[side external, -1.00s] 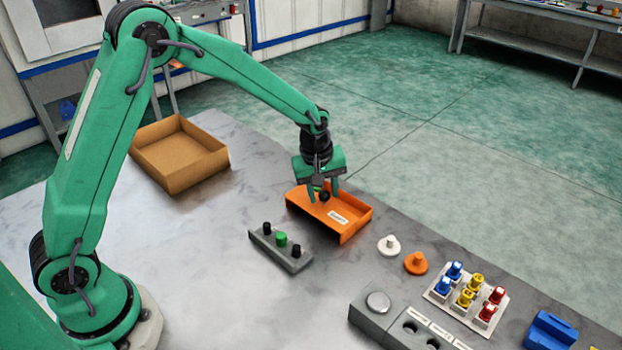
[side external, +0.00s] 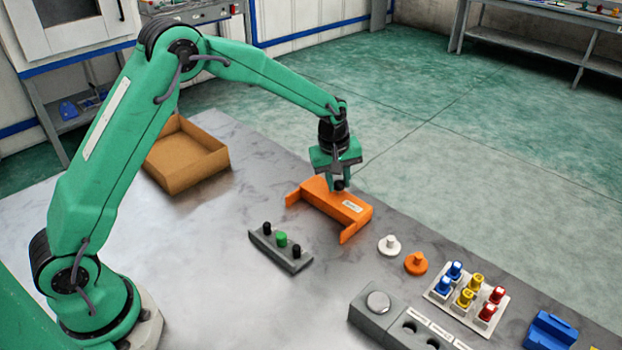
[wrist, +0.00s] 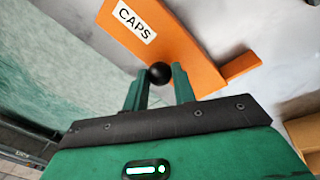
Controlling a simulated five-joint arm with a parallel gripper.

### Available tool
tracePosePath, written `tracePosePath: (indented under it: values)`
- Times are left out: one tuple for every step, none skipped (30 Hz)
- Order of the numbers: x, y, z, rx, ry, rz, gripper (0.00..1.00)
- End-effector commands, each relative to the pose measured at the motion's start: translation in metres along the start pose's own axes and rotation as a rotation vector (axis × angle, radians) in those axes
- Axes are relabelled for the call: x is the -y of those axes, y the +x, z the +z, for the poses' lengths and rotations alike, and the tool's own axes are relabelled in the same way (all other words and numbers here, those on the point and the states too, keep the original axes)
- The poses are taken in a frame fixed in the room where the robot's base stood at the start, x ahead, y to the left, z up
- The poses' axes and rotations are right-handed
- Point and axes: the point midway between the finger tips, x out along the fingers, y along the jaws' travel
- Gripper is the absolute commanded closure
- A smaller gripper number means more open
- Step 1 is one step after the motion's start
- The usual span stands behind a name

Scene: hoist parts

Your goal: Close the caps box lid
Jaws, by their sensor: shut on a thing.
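The caps box is orange, with a white label (side external: 353,206). Its orange lid panel (side external: 322,194) lies toward the far side, and two side arms, one at the left (side external: 292,199) and one at the right (side external: 354,231), reach toward the near side with grey showing between them. The label reads CAPS in the wrist view (wrist: 134,20). A black ball knob (wrist: 160,73) sits at the panel's edge. My gripper (side external: 339,184) is over the panel's far edge, its fingers shut on the knob. The inside of the box cannot be made out.
A grey block with black and green knobs (side external: 281,240) stands in front of the box. White (side external: 389,244) and orange (side external: 416,262) knobbed discs lie to its right, before a rack of coloured plugs (side external: 467,290). A cardboard tray (side external: 187,160) is at left.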

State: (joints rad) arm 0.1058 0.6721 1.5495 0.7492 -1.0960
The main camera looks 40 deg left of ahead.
Motion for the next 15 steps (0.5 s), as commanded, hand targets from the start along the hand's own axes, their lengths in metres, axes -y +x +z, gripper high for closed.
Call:
tracePosePath:
  values:
    - [-0.0027,0.0002,-0.0029,-0.001,-0.002,0.002,1.0]
    - [-0.0035,0.0005,-0.0034,-0.001,-0.002,0.001,1.0]
    - [-0.0042,0.0007,-0.004,-0.001,-0.002,0.001,1.0]
    - [-0.0047,0.0008,-0.0043,-0.001,-0.002,0.001,1.0]
    - [-0.005,0.0008,-0.0046,-0.001,-0.002,0.001,1.0]
    - [-0.0053,0.0008,-0.0048,-0.002,-0.002,0.002,1.0]
    - [-0.0054,0.0008,-0.0049,-0.002,-0.002,0.003,1.0]
    - [-0.0056,0.0008,-0.005,-0.003,-0.002,0.004,1.0]
    - [-0.0057,0.0008,-0.0052,-0.003,-0.002,0.005,1.0]
    - [-0.0059,0.0008,-0.0053,-0.003,-0.002,0.005,1.0]
    - [-0.006,0.0008,-0.0054,-0.004,-0.002,0.006,1.0]
    - [-0.0062,0.0008,-0.0056,-0.004,-0.002,0.007,1.0]
    - [-0.0062,0.0008,-0.0056,-0.004,-0.003,0.007,0.7]
    - [-0.0063,0.0008,-0.0056,-0.004,-0.002,0.007,0.64]
    - [-0.0063,0.0007,-0.0055,-0.004,-0.002,0.007,0.56]
